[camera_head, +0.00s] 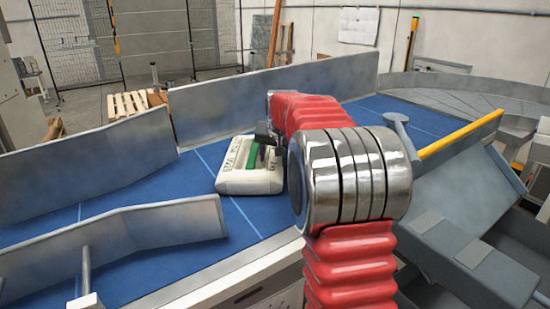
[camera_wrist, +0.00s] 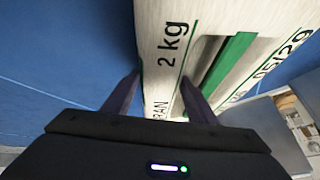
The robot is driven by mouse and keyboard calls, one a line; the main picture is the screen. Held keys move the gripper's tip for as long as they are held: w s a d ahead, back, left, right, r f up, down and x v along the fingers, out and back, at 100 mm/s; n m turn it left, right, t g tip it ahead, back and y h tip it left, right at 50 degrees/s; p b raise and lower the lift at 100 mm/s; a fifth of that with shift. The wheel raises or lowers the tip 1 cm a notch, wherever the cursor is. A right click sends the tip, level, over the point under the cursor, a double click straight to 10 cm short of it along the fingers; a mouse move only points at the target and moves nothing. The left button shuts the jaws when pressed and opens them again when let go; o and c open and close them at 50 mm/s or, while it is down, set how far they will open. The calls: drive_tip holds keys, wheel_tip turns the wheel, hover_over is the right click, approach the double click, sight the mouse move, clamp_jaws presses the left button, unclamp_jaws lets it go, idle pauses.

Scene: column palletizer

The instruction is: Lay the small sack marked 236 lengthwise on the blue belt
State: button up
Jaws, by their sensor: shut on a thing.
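A small whitish sack (camera_head: 250,184) with dark print and a green stripe is over the blue belt (camera_head: 190,254), left of my arm. My gripper (camera_head: 263,142) is shut on the sack from above. In the wrist view the sack (camera_wrist: 210,18) fills the upper middle, with "2 kg" and a date readable; I cannot read 236.
Grey metal side guards (camera_head: 270,92) run along the far side of the belt, and another guard (camera_head: 170,218) stands at the near left. A grey frame with a yellow edge (camera_head: 460,138) stands at the right. The belt left of the sack is bare.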

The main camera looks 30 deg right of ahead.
drive_tip(key=shift+d+f+m+g+h, duration=0.1)
drive_tip(key=shift+m+g+h, duration=0.3)
drive_tip(key=shift+m, duration=0.6)
drive_tip(key=shift+m+g+h, duration=0.2)
drive_tip(key=shift+m+h, duration=0.4)
drive_tip(key=shift+m, duration=0.4)
drive_tip(key=shift+m+g+h, duration=0.3)
drive_tip(key=shift+m+g, duration=0.1)
drive_tip(key=shift+m, duration=0.5)
drive_tip(key=shift+s+m+g+h, duration=0.1)
drive_tip(key=shift+m+g+h, duration=0.3)
drive_tip(key=shift+m, duration=0.6)
drive_tip(key=shift+m+g+h, duration=0.1)
drive_tip(key=shift+m+g, duration=0.5)
drive_tip(key=shift+m, duration=0.4)
drive_tip(key=shift+f, duration=0.1)
drive_tip(key=shift+m+g, duration=0.5)
drive_tip(key=shift+m, duration=0.3)
